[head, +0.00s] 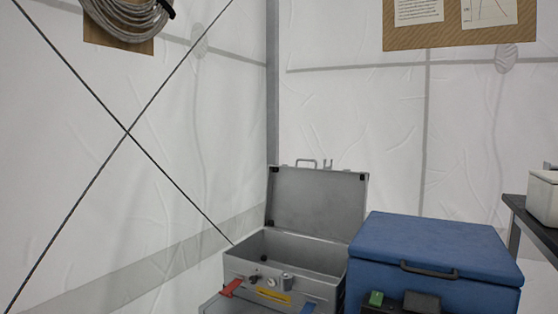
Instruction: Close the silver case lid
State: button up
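The silver case (285,272) stands low in the middle of the head view. Its lid (315,205) stands up at the back, tilted slightly rearward, so the case is open. The lid has a handle and a latch on its top edge. The visible inside of the case looks empty, though its floor is mostly hidden by the front wall. My gripper is not in view.
A blue box (436,255) with a dark handle stands close against the case's right side. A dark table (531,217) with a white container (543,198) is at the right edge. White tent walls stand behind, with crossed cables at left. Another grey surface (235,305) lies in front of the case.

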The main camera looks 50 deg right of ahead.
aim_at(327, 203)
jog(key=z, duration=0.45)
jog(key=i, duration=0.95)
jog(key=z, duration=0.9)
